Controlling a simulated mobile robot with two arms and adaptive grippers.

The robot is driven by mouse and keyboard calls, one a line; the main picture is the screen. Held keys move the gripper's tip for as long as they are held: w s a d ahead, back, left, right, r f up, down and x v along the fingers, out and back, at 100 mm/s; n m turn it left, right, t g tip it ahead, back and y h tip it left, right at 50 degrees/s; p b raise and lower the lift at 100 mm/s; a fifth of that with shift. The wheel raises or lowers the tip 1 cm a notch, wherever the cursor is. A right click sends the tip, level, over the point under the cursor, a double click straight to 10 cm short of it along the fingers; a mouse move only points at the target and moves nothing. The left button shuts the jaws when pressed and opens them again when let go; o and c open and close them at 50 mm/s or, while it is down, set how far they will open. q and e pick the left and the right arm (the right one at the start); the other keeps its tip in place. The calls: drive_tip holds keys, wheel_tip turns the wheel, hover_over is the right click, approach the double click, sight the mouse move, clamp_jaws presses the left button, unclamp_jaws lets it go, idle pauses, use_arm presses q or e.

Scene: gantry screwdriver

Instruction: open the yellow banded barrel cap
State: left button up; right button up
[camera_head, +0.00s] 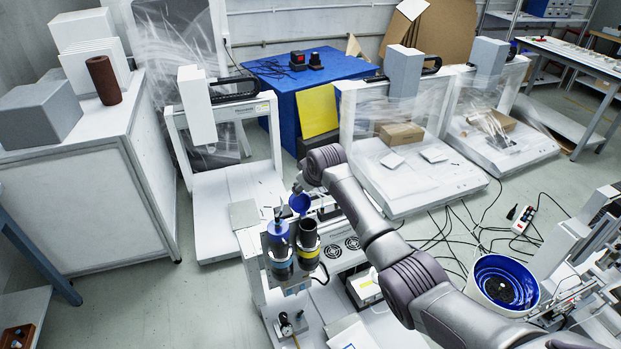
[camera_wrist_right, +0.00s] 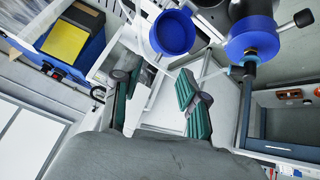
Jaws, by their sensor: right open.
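Two dark barrels stand side by side on the machine in the head view. The right one, the yellow banded barrel (camera_head: 308,238), has a yellow band low on its side. A round blue cap (camera_head: 300,203) stands tilted up behind its top, off the mouth. In the right wrist view this cap (camera_wrist_right: 172,33) shows its hollow inside, beside a dark barrel. The left barrel (camera_head: 278,250) has a blue top, which looks closed in the wrist view (camera_wrist_right: 252,38). My right gripper (camera_wrist_right: 160,97) is open and empty, just behind the raised cap and apart from it. My left gripper is out of view.
My right arm crosses above the machine. A blue-lined bowl (camera_head: 503,285) stands at right, near cables and a power strip (camera_head: 523,219). White gantry machines (camera_head: 235,195) stand behind. A grey-white cabinet (camera_head: 90,180) is at left. Floor is clear between cabinet and machine.

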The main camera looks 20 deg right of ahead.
drive_tip(key=v, duration=0.8)
drive_tip(key=shift+c, duration=0.2)
